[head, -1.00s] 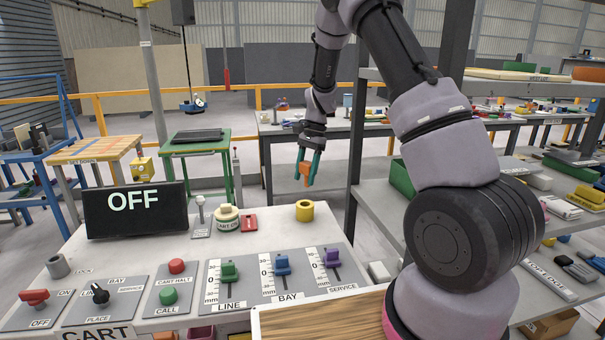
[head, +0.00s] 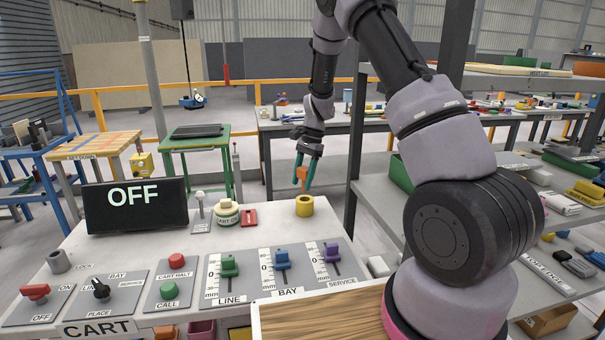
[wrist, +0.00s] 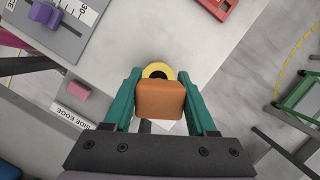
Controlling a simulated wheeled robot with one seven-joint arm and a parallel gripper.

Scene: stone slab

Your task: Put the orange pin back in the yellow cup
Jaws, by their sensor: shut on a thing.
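My gripper (head: 306,173) has teal fingers shut on the orange pin (head: 302,174), just above the yellow cup in the head view. In the wrist view the pin's square orange top (wrist: 160,99) sits between my two fingers (wrist: 160,95). The yellow cup (head: 304,207) stands upright near the back right of the white console top. In the wrist view the cup's yellow rim (wrist: 152,70) and dark opening show partly behind the pin. The pin hides the rest of the cup there, and its lower end is hard to make out.
The console top (head: 150,255) carries green, blue and purple sliders (head: 282,260) in front of the cup. The OFF display (head: 135,205) stands further left.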

